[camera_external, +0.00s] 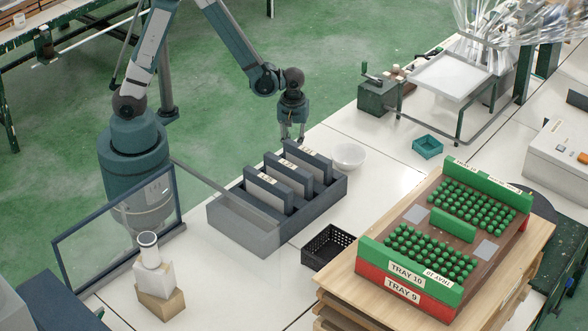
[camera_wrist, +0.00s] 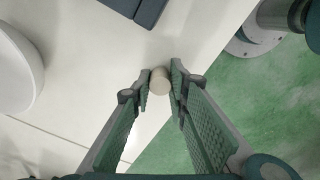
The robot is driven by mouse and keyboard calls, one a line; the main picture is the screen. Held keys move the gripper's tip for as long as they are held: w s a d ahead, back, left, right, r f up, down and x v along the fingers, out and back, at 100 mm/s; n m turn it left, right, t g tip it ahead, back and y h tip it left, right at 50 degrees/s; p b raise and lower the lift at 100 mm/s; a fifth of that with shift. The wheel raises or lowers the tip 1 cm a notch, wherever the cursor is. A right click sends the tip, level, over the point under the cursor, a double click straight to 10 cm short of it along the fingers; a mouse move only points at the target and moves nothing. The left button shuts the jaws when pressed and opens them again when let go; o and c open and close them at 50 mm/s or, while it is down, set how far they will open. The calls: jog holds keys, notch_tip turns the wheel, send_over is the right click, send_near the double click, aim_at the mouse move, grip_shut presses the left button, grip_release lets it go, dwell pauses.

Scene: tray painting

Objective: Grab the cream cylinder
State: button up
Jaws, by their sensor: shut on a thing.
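The cream cylinder (camera_wrist: 160,80) shows its round end in the wrist view, between my fingertips. My gripper (camera_wrist: 161,84) is shut on it, with one green-padded finger on each side. In the external view my gripper (camera_external: 291,135) points down at the far edge of the white table, behind the dark grey slotted box. The cylinder is too small or hidden to make out in the external view. I cannot tell whether it still touches the table.
A white bowl (camera_external: 348,157) stands right of my gripper. The slotted grey box (camera_external: 245,239) with upright labelled panels is just in front. A black basket (camera_external: 312,254) and teal bin (camera_external: 427,146) sit further off. Green floor (camera_wrist: 230,110) lies past the table edge.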

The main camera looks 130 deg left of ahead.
jog(key=shift+r, duration=0.15)
jog(key=shift+r+p, duration=1.2)
jog(key=shift+r, duration=3.65)
jog(key=shift+w, duration=0.1)
